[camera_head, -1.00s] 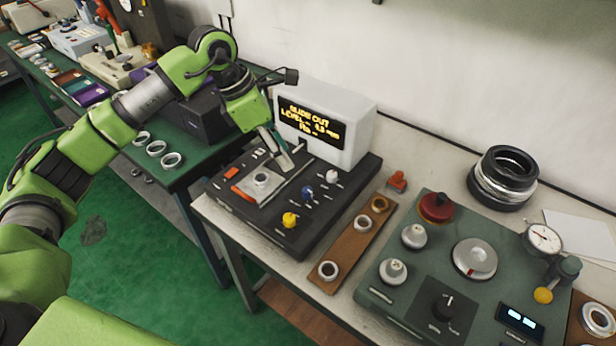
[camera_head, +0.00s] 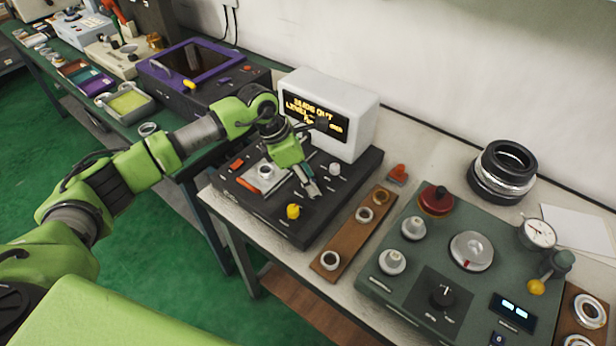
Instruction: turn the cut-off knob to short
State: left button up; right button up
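A black control unit (camera_head: 262,213) with a white display box (camera_head: 362,112) stands on the bench, its screen lit with orange text. Its top carries a yellow knob (camera_head: 293,211), a white knob (camera_head: 334,169) and a plate with a metal ring (camera_head: 266,171). The labels are too small to read, so I cannot tell which knob is the cut-off. My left gripper (camera_head: 312,188) points down over the knob row, between the yellow and white knobs. It hides the blue knob there, and its finger gap and contact are unclear. My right gripper is out of view.
A brown strip (camera_head: 346,237) with several rings lies right of the unit. A green instrument panel (camera_head: 405,305) with knobs and a dial gauge (camera_head: 538,234) fills the right. Stacked black and silver rings (camera_head: 503,174) stand behind. A purple-framed device (camera_head: 160,68) stands on the left bench.

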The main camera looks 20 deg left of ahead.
pick_arm(q)
jog(key=shift+c, duration=0.2)
grip_shut()
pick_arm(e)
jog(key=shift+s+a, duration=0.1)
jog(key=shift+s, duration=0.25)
pick_arm(q)
jog(key=shift+n, duration=0.3)
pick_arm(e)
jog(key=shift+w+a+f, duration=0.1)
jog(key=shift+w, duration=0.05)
pick_arm(q)
jog(key=n, duration=0.1)
jog(key=n+t+b, duration=0.1)
jog(key=shift+s+d+f+n+y, duration=0.1)
jog(key=shift+s+n+y, duration=0.05)
jog(key=shift+n+y, duration=0.25)
jog(key=n+t+y+b, duration=0.1)
jog(key=n+b, duration=0.1)
jog(key=n, duration=0.1)
jog(key=shift+d+n, duration=0.1)
jog(key=shift+n, duration=0.3)
jog(key=shift+n+y+b, duration=0.4)
jog(key=shift+n+y, duration=0.1)
jog(key=shift+n, duration=0.3)
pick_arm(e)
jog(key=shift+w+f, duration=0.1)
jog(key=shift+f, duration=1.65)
